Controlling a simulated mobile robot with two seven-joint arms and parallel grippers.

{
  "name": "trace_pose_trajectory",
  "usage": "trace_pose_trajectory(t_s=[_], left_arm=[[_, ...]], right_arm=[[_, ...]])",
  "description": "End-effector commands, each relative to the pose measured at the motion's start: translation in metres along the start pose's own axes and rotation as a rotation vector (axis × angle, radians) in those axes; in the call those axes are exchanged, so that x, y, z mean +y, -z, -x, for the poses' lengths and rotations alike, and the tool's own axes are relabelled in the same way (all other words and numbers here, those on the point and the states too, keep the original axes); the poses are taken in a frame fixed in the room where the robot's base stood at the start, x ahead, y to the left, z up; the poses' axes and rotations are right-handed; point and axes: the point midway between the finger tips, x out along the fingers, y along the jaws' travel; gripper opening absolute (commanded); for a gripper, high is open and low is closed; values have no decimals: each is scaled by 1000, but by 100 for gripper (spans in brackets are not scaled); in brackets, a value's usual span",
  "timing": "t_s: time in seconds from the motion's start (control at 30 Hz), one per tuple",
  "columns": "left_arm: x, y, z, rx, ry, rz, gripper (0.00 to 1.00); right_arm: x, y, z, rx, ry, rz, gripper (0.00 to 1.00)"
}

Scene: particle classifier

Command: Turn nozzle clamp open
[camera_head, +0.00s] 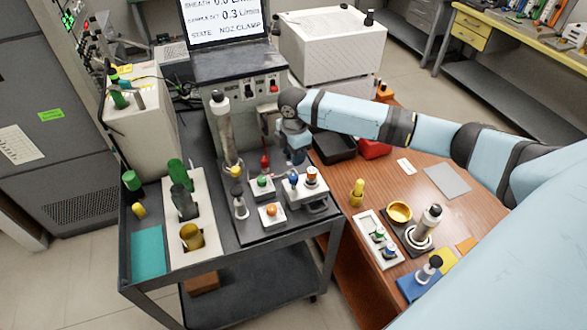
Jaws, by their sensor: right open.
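The instrument (255,92) stands at the back of the grey cart, with small knobs on its front. A screen (222,22) above it reads "STATE NOZ CLAMP". My right gripper (294,154) is at the instrument's right front, pointing down beside a small bracket-like part (268,118). I cannot tell for sure whether that part is the nozzle clamp, or whether the gripper touches it. The wrist hides what lies behind it. My left gripper is out of view.
Small valve blocks with coloured knobs (272,212) sit below the gripper. A black tray (334,147) and red box (375,149) lie right of it. A white holder (199,192) with green vials is at left. The brown table (428,166) has free room near a grey sheet.

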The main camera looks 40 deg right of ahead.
Motion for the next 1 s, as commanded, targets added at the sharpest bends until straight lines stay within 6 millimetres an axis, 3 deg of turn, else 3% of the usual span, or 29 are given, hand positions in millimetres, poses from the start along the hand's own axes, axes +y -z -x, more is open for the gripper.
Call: trace_pose_trajectory(t_s=[0.13, 0.33, 0.87, 1.0], left_arm=[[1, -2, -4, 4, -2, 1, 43], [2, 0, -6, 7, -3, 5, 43], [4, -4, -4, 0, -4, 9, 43], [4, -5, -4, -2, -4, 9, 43]], right_arm=[[0, 0, 24, 1, -2, 0, 44], [0, 0, 40, 0, -1, 0, 44], [0, 0, 41, 0, 0, 0, 44], [-5, 14, 26, 25, -15, -10, 44]])
